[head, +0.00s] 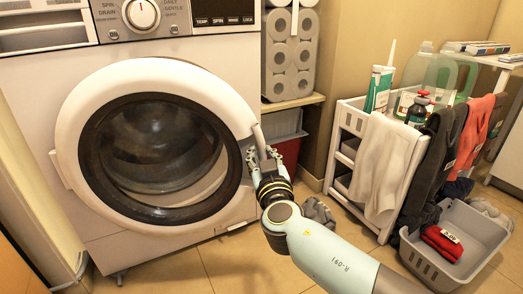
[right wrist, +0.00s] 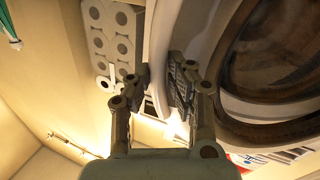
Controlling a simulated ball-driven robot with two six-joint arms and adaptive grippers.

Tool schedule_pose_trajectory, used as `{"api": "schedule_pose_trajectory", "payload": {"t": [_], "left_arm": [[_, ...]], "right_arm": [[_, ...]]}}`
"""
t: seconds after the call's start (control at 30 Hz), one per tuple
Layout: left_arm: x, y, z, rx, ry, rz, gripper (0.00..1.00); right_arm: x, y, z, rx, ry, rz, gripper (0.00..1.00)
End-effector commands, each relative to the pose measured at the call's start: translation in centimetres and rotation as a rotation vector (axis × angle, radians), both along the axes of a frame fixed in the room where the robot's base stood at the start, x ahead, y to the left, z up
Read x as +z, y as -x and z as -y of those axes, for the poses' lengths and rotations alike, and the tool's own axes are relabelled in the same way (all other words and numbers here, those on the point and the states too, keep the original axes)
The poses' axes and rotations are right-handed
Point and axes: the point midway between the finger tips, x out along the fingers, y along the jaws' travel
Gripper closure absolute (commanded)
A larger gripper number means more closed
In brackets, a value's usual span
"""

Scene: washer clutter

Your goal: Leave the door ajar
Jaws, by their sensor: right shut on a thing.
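The washer door (head: 90,95) is a round white ring with dark glass, hinged on the left of the white washer (head: 40,75). It looks at most slightly open; the exact gap is hard to tell. In the right wrist view, the two fingers of my right gripper (right wrist: 158,82) stand on either side of the door's pale edge, beside the white rim (right wrist: 212,45). The fingers partly hide the grip. My left gripper is not in view.
A white cart (head: 342,150) with bottles and hanging cloths stands at the right. A grey basket (head: 430,268) with a red cloth (head: 441,243) is on the floor before it. Paper rolls (head: 290,55) sit on a shelf beside the washer. The tiled floor (head: 200,270) in front is mostly clear.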

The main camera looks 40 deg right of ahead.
Motion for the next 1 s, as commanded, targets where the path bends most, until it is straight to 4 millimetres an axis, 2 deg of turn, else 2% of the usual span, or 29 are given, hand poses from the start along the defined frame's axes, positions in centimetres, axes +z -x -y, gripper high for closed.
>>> {"api": "schedule_pose_trajectory", "payload": {"t": [0.03, 0.23, 0.63, 0.67, 0.8, 1.0], "left_arm": [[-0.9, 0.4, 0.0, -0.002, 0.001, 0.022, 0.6], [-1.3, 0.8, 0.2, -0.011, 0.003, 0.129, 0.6], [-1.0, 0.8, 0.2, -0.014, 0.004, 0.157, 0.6], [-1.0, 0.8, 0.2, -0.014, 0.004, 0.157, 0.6], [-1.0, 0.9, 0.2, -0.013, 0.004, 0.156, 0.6], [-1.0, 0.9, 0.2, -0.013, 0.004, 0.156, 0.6]], "right_arm": [[-0.6, 0.6, -0.9, -0.005, -0.012, -0.005, 1.0], [-0.3, 2.4, -1.7, -0.058, -0.01, -0.007, 1.0], [0.1, 2.7, -1.8, -0.07, -0.006, -0.006, 1.0], [0.1, 2.7, -1.8, -0.07, -0.006, -0.006, 0.79], [0.1, 2.7, -1.7, -0.072, -0.005, -0.006, 0.6], [0.1, 2.8, -1.6, -0.073, -0.004, -0.006, 0.59]]}}
